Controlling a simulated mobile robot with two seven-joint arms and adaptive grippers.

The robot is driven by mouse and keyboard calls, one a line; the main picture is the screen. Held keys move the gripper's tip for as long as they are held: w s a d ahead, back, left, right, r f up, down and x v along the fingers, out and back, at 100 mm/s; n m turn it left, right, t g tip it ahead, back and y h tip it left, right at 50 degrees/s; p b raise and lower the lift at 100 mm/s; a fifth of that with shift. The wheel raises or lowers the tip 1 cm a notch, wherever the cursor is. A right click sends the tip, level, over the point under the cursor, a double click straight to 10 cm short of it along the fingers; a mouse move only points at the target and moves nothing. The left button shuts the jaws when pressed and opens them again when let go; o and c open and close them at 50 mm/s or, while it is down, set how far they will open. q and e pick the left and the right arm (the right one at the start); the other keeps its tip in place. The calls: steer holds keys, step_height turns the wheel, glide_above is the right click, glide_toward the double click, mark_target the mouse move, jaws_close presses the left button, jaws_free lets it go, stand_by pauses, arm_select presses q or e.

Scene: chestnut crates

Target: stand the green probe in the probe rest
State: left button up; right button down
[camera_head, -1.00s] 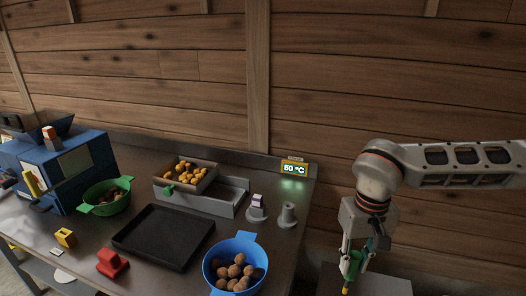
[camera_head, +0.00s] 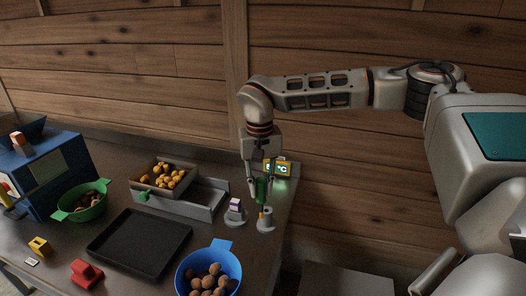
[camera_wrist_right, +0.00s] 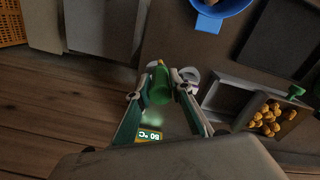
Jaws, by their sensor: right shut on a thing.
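The green probe (camera_head: 261,189) with a yellow tip is held tip down between the fingers of my right gripper (camera_head: 261,196). The wrist view also shows the probe (camera_wrist_right: 159,86), between the two fingers. The grey probe rest (camera_head: 266,226), a short post on a round base, stands near the table's right edge. In the head view the probe's tip overlaps the rest's top; I cannot tell whether they touch. In the wrist view a grey round piece shows beside the right finger, partly hidden. My left gripper is not in view.
Left of the rest stands another grey holder (camera_head: 236,218) with a purple-and-white piece. The display (camera_head: 281,169) is behind the gripper. A blue bowl (camera_head: 226,262) of chestnuts, a black tray (camera_head: 140,243) and a grey tray (camera_head: 207,203) lie to the left.

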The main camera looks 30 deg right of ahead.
steer(key=w+d+r+m+p, duration=0.1)
steer(key=w+d+r+m, duration=0.1)
steer(key=w+d+r, duration=0.2)
steer(key=shift+d+r, duration=0.2)
steer(key=shift+d, duration=0.15)
steer(key=shift+f, duration=2.9)
step_height(320, 180, down, 8)
steer(key=b, duration=0.1)
stand_by(3.0)
steer(key=c, duration=1.7)
jaws_free()
